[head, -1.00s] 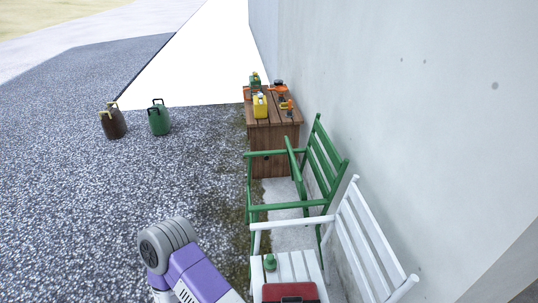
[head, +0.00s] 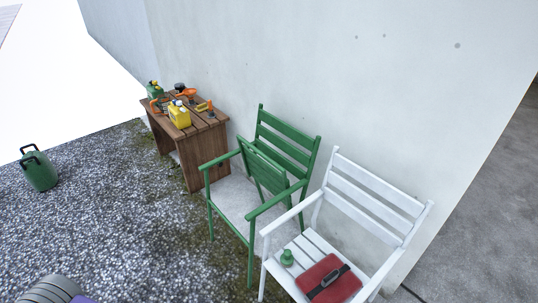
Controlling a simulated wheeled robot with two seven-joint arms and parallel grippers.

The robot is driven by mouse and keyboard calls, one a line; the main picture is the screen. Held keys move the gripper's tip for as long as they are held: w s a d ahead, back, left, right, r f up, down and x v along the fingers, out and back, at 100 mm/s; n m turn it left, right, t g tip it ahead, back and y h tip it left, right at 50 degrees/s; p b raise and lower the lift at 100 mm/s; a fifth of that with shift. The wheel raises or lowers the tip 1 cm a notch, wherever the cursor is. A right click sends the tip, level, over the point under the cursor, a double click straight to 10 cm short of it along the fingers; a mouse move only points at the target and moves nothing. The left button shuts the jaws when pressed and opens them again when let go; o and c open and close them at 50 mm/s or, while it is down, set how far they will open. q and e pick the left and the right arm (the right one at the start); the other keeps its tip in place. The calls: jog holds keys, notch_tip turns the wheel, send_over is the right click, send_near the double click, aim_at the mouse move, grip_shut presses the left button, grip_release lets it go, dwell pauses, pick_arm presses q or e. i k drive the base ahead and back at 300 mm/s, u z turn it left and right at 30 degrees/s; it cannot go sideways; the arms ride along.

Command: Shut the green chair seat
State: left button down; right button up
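The green chair (head: 283,144) stands against the wall, between a wooden table and a white chair. Its green slatted seat (head: 264,166) is tilted up, leaning toward the backrest, so the ground shows through the frame between the armrests. Part of my own arm, grey and purple, shows at the bottom left, well apart from the chair. Neither gripper's fingers are in view.
A white chair (head: 376,191) stands close on the right, with a red case (head: 328,280) and a small green bottle (head: 287,258) on its seat. A wooden table (head: 193,150) with a yellow can (head: 179,115) stands on the left. Gravel in front is clear; a green can (head: 39,171) stands far left.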

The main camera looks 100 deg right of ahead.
aim_at(275, 182)
jog(key=z, duration=2.1)
jog(key=i, duration=2.85)
jog(key=z, duration=3.2)
